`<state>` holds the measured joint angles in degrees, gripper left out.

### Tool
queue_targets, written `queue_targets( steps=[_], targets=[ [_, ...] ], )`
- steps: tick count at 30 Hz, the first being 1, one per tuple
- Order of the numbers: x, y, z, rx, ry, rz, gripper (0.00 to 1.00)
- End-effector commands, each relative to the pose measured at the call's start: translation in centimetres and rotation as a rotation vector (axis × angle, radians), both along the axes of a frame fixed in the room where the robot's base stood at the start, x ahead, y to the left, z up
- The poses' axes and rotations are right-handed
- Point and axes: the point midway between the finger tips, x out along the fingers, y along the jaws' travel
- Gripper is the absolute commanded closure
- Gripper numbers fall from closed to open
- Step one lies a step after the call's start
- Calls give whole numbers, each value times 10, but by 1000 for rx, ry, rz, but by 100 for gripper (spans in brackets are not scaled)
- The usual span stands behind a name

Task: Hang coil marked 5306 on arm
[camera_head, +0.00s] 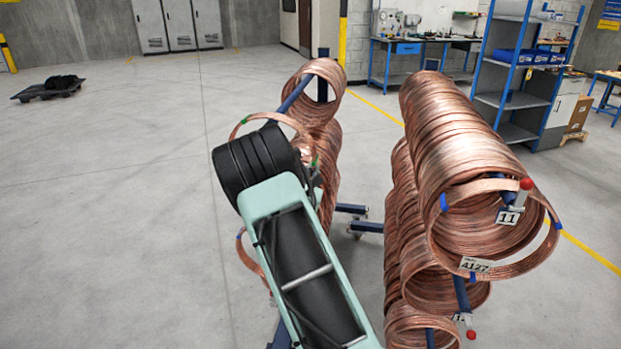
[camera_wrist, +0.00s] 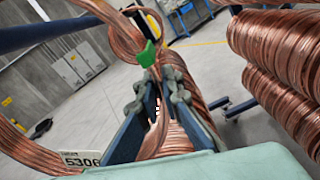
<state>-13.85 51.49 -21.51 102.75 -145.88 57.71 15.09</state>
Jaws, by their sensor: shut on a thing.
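The copper coil marked 5306 (camera_wrist: 155,145) is a thin ring bound with green tape; its white tag (camera_wrist: 82,159) reads 5306 at lower left. My gripper (camera_wrist: 158,84) is shut on the ring's near side, just below a green band. In the head view the coil (camera_head: 284,118) shows as an arc above my wrist, beside the left rack's upper blue arm (camera_head: 297,92). My own arm hides the fingers and most of the ring there. A blue bar (camera_wrist: 45,35) crosses the wrist view's upper left. I cannot tell whether the ring encircles the rack arm.
Copper coils (camera_head: 322,85) hang at the back of the left rack. Close on the right, a rack is full of coils (camera_head: 445,130), with tags 4127 and 11 and red arm tips (camera_head: 526,184). A blue shelf (camera_head: 515,100) stands behind.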

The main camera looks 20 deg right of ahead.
Motion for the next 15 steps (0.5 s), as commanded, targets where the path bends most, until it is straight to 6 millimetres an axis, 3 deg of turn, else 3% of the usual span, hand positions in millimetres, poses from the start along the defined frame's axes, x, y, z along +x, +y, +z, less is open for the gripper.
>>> queue_targets(
  steps=[8,15],
  targets=[
    [18,-11,2,0,-8,-1,100],
    [17,-10,-11,0,-7,-1,100]
  ],
)
